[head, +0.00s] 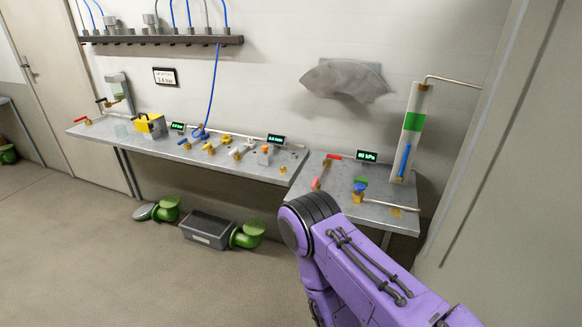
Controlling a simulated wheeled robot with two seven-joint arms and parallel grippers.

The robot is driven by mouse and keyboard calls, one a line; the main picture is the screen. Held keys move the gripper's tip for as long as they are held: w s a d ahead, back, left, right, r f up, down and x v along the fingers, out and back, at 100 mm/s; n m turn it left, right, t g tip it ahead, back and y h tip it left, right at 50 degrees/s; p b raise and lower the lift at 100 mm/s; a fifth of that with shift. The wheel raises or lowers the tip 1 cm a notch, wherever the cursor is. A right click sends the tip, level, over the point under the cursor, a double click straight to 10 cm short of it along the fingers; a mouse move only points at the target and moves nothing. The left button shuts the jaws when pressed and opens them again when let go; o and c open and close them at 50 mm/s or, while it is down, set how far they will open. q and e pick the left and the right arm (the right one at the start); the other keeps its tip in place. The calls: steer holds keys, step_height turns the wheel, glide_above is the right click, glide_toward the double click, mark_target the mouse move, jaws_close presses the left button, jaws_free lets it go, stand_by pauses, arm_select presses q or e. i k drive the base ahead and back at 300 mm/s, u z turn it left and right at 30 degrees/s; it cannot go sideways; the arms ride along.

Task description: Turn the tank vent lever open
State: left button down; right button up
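No label that I can read marks the tank vent lever, so I cannot tell which handle it is. Another red lever (82,119) is on the left end of the long bench. On the right bench stands a tall white column (424,103) with a green band and an upright blue handle (405,160). A red lever (334,157) lies near that bench's back. My purple right arm shows at lower right; neither gripper is in view.
The long bench (220,160) carries several small valves, a yellow box (150,123) and displays. The right bench (385,213) holds a "60 kPa" display (366,156). Below are a grey crate (206,230) and green pipe elbows (248,235).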

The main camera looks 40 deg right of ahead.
mark_target(315, 181)
steer(key=z, duration=0.05)
steer(key=i, duration=0.15)
steer(key=z, duration=1.3)
steer(key=i, duration=1)
steer(key=u, duration=0.5)
steer(key=k, duration=0.65)
steer(key=u, duration=0.65)
steer(key=i, duration=0.85)
steer(key=z, duration=0.95)
steer(key=i, duration=0.65)
steer(key=z, duration=0.7)
